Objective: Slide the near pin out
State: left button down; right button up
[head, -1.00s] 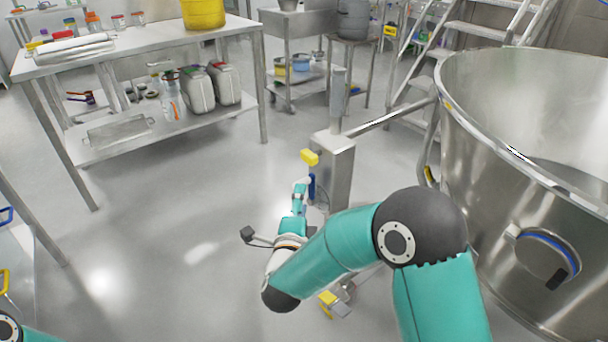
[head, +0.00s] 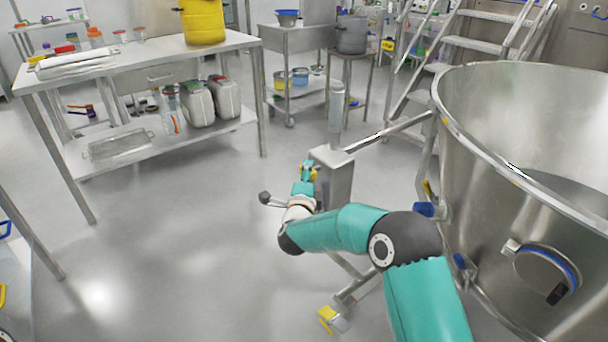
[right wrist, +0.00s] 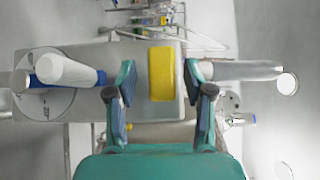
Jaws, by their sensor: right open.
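A yellow block (right wrist: 161,73), which looks like the grip of the near pin, shows on the metal post (head: 333,178) of the big steel vessel's stand. My right gripper (head: 308,171) is at the left side of that post. In the right wrist view its two fingers (right wrist: 159,78) are apart, one on each side of the yellow block, with a gap on both sides. In the head view only a bit of yellow shows at the fingers. The pin's shank is hidden. My left gripper is out of view.
The large steel vessel (head: 470,190) stands to the right, joined to the post by a bar (head: 390,133). A yellow-marked foot (head: 333,318) is low in front. A steel table (head: 130,62) is at the left. The floor between is clear.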

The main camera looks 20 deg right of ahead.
jog(key=shift+w+d, duration=0.15)
jog(key=shift+w, duration=0.25)
grip_shut()
